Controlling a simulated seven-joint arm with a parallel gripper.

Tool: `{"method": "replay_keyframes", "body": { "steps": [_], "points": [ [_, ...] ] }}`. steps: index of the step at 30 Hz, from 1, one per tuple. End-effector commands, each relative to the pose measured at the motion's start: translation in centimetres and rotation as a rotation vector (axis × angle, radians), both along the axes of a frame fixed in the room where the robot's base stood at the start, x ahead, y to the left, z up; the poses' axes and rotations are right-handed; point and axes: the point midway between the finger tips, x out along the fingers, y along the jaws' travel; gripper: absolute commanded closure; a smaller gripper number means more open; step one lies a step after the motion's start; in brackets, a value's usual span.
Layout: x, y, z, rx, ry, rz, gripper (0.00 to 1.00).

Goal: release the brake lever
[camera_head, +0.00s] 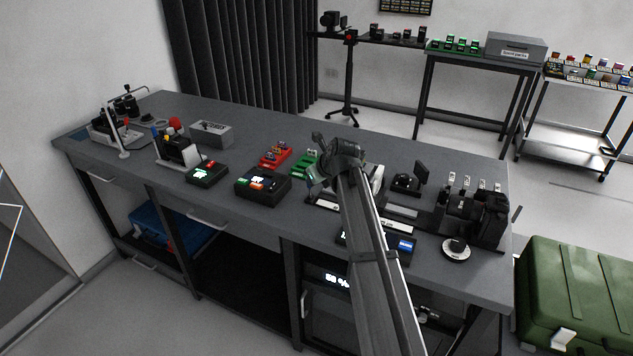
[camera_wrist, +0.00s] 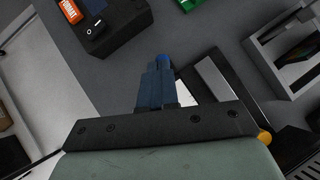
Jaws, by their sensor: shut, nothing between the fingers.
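My gripper (camera_wrist: 157,82) is shut and empty in the wrist view, its dark blue fingers together over the grey bench top. In the head view, the end of my arm is above the middle of the bench, and the fingertips are hard to make out. I cannot pick out the brake lever for certain in either view. A yellow-orange knob (camera_wrist: 264,138) shows beside the gripper base in the wrist view, partly hidden. A small pale round disc (camera_head: 456,250) with a dark top sits near the bench's right front; I cannot tell whether it belongs to the lever.
The grey bench (camera_head: 255,222) carries a black control box (camera_head: 263,184), also in the wrist view (camera_wrist: 122,22), red trays (camera_head: 274,155) and a green tray (camera_head: 305,163). Dark camera equipment (camera_head: 490,218) stands at the right end. A green case (camera_head: 573,290) is beyond it.

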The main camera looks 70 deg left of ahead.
Motion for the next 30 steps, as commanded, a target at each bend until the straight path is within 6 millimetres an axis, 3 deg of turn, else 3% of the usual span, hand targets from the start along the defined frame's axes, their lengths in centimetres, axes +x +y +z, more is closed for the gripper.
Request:
{"method": "replay_keyframes", "body": {
  "steps": [13,30],
  "points": [
    [-1.3,1.4,0.2,0.001,0.001,-0.001,1.00],
    [-1.3,1.3,1.1,0.001,0.001,-0.001,1.00]
  ]
}}
